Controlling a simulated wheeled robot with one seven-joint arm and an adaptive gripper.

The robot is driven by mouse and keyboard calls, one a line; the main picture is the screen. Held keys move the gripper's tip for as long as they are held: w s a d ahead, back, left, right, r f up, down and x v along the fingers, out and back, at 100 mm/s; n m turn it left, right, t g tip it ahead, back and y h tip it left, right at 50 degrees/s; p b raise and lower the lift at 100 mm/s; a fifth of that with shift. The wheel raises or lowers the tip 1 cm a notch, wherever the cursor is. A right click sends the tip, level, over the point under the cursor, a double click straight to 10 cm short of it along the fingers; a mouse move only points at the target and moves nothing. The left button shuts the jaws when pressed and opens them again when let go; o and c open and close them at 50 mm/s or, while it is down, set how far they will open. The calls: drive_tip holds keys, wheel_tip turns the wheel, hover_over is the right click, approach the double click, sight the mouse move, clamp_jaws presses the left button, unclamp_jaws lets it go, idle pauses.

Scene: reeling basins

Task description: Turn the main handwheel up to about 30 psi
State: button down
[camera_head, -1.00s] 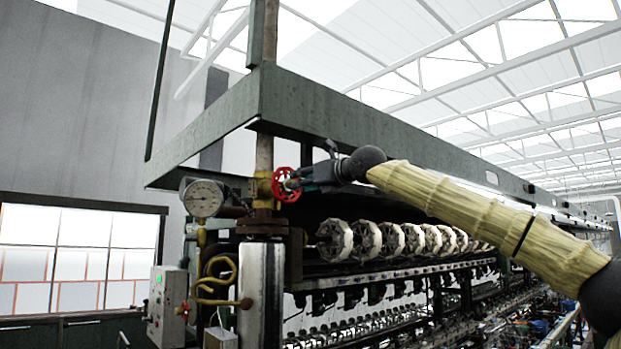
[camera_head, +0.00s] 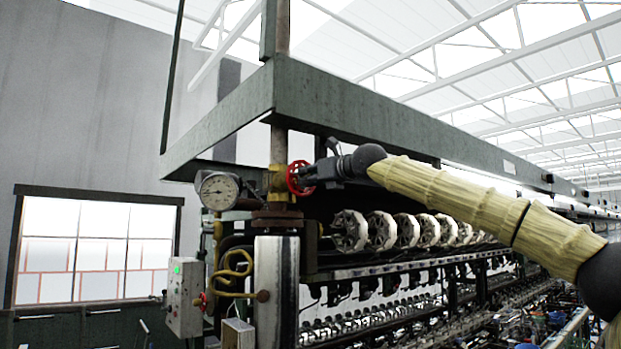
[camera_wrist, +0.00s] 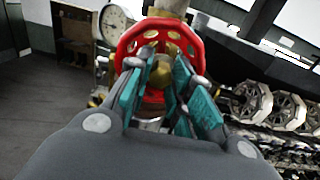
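The red main handwheel (camera_head: 299,178) sits on a brass valve (camera_head: 278,182) on the vertical pipe below the green beam. In the wrist view the handwheel (camera_wrist: 126,50) faces me, with its brass hub (camera_wrist: 161,72) in the middle. My gripper (camera_head: 312,174) is at the wheel's right side. In the wrist view the teal-padded fingers of my gripper (camera_wrist: 163,63) reach to the wheel face, one on each side of the hub. Whether they grip it is unclear. A round white pressure gauge (camera_head: 218,190) is left of the valve; its reading is too small to tell.
The green beam (camera_head: 380,115) runs close above my gripper. Several white reels (camera_head: 382,231) stand in a row to the right below my arm. A control box (camera_head: 185,297) and yellow pipes (camera_head: 235,262) are lower left. The gauge also shows in the wrist view (camera_wrist: 116,25).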

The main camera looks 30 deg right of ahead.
drive_tip(key=shift+r+n+p, duration=0.3)
drive_tip(key=shift+n+p, duration=0.4)
drive_tip(key=shift+p, duration=0.35)
drive_tip(key=n+p, duration=0.4)
drive_tip(key=shift+p, duration=0.35)
drive_tip(key=n+p, duration=0.3)
drive_tip(key=n, duration=0.1)
drive_tip(key=shift+p, duration=0.4)
drive_tip(key=shift+f+n, duration=0.2)
drive_tip(key=shift+n, duration=4.25)
drive_tip(key=shift+f+n, duration=0.15)
drive_tip(key=shift+n, duration=4.3)
drive_tip(key=c, duration=1.4)
unclamp_jaws()
drive_tip(key=shift+d, duration=0.1)
drive_tip(key=shift+o, duration=0.2)
